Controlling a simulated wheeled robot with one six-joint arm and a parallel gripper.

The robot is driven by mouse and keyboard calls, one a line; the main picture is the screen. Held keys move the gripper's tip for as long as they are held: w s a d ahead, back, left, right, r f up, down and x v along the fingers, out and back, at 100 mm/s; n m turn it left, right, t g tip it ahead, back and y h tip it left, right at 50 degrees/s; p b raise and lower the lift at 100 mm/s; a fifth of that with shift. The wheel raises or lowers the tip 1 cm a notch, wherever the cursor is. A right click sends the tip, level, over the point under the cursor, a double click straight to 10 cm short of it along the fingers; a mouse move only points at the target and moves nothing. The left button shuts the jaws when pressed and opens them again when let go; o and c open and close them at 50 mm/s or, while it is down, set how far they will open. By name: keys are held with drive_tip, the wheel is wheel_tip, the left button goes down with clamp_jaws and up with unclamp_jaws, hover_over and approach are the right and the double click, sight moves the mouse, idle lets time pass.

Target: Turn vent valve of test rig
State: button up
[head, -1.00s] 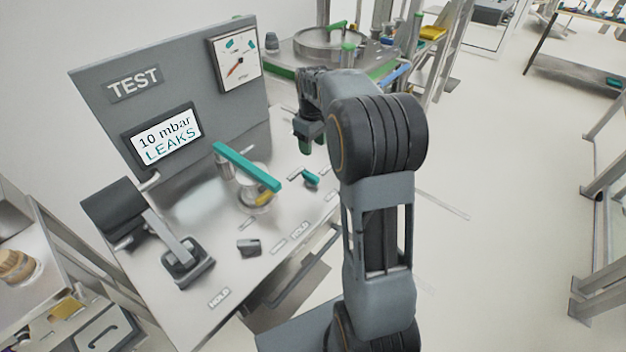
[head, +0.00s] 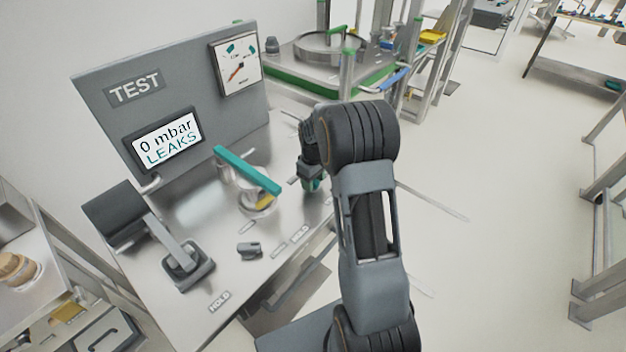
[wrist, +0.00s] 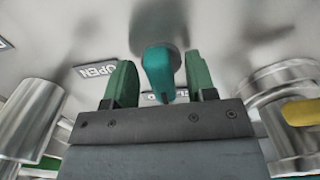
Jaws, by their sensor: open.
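The vent valve has a teal handle (wrist: 158,75), which lies between the two green fingers of my gripper (wrist: 158,63) in the wrist view. My gripper is open, with a gap on each side of the handle. In the head view, my gripper (head: 312,182) is low over the right part of the test rig's metal top (head: 205,215), and it hides most or all of the valve. The rig's display (head: 167,138) reads "0 mbar LEAKS". A dial gauge (head: 237,64) is on the grey TEST panel (head: 190,85).
A long teal bar (head: 247,170) lies over a metal cylinder left of my gripper. An "OPEN" label (wrist: 95,70) shows beside the handle.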

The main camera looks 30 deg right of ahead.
drive_tip(key=c, duration=0.9)
drive_tip(key=m+b, duration=0.1)
drive_tip(key=m, duration=0.3)
drive_tip(key=shift+a, duration=0.1)
drive_tip(key=m, duration=0.4)
drive_tip(key=shift+a+m, duration=0.1)
drive_tip(key=shift+m, duration=0.3)
drive_tip(key=m+b, duration=0.1)
drive_tip(key=m, duration=0.3)
drive_tip(key=shift+w+a+m, duration=0.1)
drive_tip(key=shift+m, duration=0.2)
drive_tip(key=shift+w+m, duration=0.1)
drive_tip(key=shift+m, duration=2.1)
